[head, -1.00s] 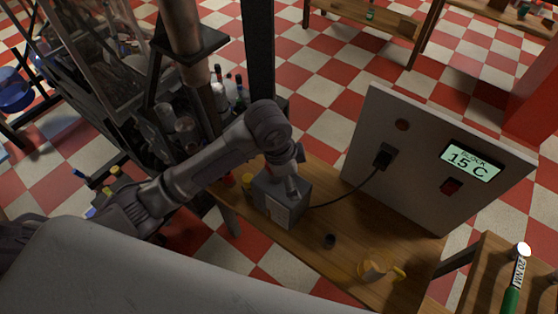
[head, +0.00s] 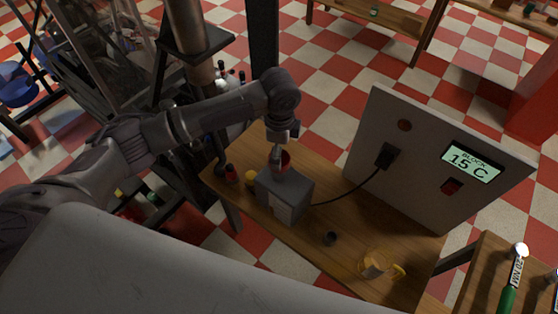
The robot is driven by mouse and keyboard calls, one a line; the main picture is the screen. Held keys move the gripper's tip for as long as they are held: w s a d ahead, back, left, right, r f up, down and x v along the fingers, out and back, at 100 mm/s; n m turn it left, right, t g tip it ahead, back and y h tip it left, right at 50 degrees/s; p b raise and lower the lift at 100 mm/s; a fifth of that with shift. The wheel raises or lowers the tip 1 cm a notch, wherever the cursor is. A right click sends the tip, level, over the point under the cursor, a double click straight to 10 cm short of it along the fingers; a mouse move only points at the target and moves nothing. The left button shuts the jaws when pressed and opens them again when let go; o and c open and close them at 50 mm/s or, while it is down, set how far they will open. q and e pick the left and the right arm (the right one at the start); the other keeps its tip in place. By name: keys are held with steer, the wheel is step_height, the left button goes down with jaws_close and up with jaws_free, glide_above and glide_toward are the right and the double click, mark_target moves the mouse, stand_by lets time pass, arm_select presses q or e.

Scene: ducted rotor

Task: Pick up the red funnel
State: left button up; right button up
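The red funnel (head: 285,160) shows as a small red rim at the top of the grey box (head: 285,194) on the wooden bench. My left gripper (head: 277,158) points down at the funnel, with a finger overlapping its near side. The finger gap is too small and partly hidden, so I cannot tell whether it grips the funnel. The funnel's lower part is hidden, and I cannot tell whether it still touches the box. My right gripper is not in view.
A cable runs from the box to an upright panel (head: 430,165) reading 15 C.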

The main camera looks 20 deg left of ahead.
arm_select(q)
steer(key=shift+f, duration=0.55)
steer(key=f, duration=0.1)
steer(key=f+p, duration=0.1)
steer(key=f, duration=0.1)
steer(key=shift+w+a+f+p, duration=0.15)
steer(key=shift+a+f+p, duration=0.05)
steer(key=shift+f+p, duration=0.1)
steer(key=shift+f, duration=0.45)
steer(key=shift+c, duration=1.4)
steer(key=c, duration=0.9)
steer(key=shift+c, duration=0.2)
steer(key=shift+r, duration=0.1)
